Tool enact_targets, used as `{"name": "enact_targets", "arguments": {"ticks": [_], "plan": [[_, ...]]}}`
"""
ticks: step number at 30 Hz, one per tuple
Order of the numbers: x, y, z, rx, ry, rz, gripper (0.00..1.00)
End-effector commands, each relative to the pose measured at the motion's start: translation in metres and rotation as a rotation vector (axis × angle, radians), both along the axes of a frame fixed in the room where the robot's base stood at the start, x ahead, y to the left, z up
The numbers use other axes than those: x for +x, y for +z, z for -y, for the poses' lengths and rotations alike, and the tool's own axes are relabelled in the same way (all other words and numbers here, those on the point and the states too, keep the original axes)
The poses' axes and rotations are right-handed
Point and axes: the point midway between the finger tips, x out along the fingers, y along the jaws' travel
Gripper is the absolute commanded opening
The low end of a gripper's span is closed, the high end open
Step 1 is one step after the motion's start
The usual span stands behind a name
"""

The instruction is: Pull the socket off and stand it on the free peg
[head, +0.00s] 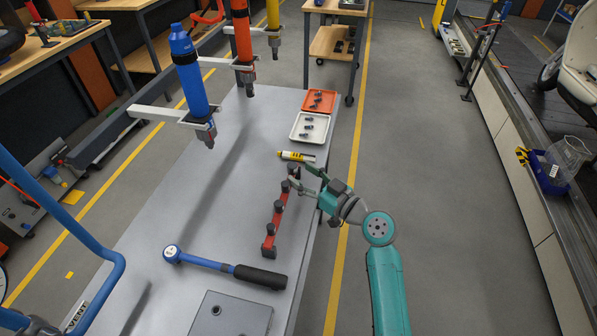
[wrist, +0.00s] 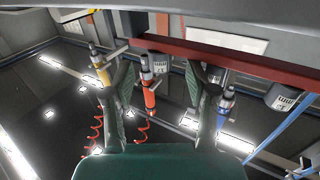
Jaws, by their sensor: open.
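Three hanging nutrunners stand over the table's left and back: a blue one (head: 190,75), an orange one (head: 242,35) and a yellow one (head: 273,18). Each has a dark end piece pointing down; the blue one's dark end (head: 209,142) is nearest. A red rail (head: 274,232) with several dark sockets or pegs (head: 277,218) lies on the table; I cannot tell which peg is bare. My gripper (head: 298,172) is open at the rail's far end, with nothing seen held. In the wrist view the orange nutrunner (wrist: 148,85) shows between the fingers, well beyond them.
A blue torque wrench (head: 225,267) lies in front of the rail. A white tray (head: 293,134) and an orange tray (head: 331,106) with small parts sit behind. A yellow-banded cylinder (head: 294,156) is beside my gripper. The table's left middle (head: 190,190) is clear.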

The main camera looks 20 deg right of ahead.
Motion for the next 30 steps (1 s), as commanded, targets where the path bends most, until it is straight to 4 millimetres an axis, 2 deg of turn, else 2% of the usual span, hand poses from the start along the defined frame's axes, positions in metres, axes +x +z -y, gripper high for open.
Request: {"name": "enact_targets", "arguments": {"ticks": [9, 15, 21, 30], "plan": [[-0.057, -0.001, 0.029, 0.001, -0.004, -0.002, 0.57], [-0.080, 0.000, 0.040, 0.002, -0.002, -0.001, 0.57], [-0.087, 0.000, 0.043, 0.001, 0.000, 0.000, 0.57], [-0.087, 0.000, 0.042, 0.001, 0.000, -0.002, 0.57]]}}
